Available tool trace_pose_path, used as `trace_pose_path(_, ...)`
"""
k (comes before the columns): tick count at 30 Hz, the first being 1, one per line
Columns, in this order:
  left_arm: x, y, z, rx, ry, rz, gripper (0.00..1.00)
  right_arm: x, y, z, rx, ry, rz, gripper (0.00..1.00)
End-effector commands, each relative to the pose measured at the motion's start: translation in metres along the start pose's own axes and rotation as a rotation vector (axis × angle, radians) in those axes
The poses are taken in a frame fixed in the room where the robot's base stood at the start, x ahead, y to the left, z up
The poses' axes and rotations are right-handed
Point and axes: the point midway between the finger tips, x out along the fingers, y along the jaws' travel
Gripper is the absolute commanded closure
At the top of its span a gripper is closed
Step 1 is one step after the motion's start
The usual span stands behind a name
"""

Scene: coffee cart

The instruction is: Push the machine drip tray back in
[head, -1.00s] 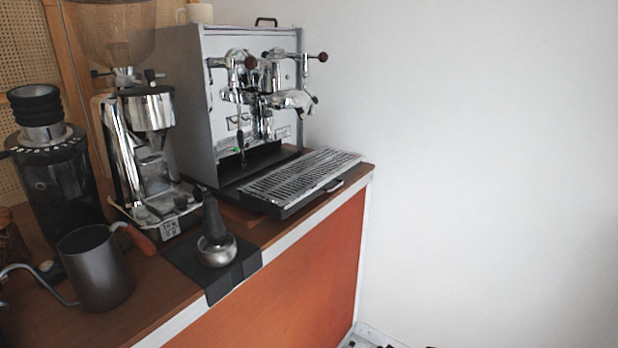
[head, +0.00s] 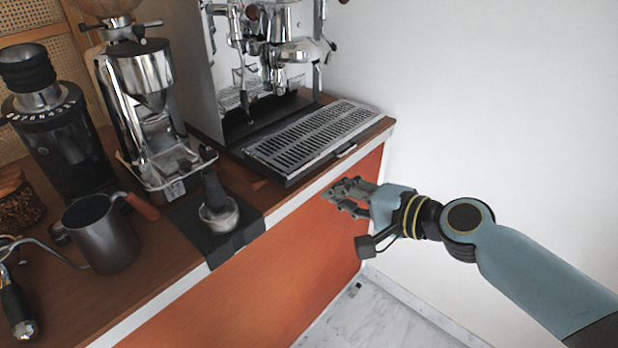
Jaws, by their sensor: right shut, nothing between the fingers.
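The drip tray (head: 318,136), with a slotted metal grate and a dark front edge, sticks out from the base of the espresso machine (head: 203,70) toward the counter's front edge. A small handle (head: 346,150) shows on its front. My right gripper (head: 340,196) is shut and empty. In the picture it lies just below the tray's front, over the orange cart panel, apart from the handle. My left gripper is not in view. The machine's top is cut off by the frame.
A grinder (head: 142,100) and a darker grinder (head: 58,135) stand left of the machine. A tamper (head: 217,208) rests on a black mat (head: 206,246), near a grey pitcher (head: 100,236). The white wall (head: 500,100) is at right. Floor in front of the cart is clear.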

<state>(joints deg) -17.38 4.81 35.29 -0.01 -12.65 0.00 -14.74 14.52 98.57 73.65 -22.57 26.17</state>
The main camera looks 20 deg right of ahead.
Motion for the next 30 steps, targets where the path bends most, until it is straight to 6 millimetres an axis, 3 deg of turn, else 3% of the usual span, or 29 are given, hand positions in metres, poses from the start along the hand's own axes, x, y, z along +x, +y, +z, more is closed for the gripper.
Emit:
trace_pose_path(3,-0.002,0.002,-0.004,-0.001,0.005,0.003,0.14,0.027,-0.002,0.000,0.004,0.000,-0.002,1.00)
trace_pose_path(10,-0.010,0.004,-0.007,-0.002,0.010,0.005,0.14,0.060,-0.011,0.000,0.001,0.000,-0.001,1.00)
trace_pose_path(15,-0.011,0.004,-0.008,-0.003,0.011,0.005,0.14,0.071,-0.012,0.001,0.001,-0.001,0.000,1.00)
trace_pose_path(26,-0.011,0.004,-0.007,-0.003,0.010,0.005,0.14,0.073,-0.012,0.000,0.000,-0.001,0.001,1.00)
trace_pose_path(30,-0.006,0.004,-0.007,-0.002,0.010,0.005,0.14,0.089,-0.017,0.000,0.001,0.000,-0.003,1.00)
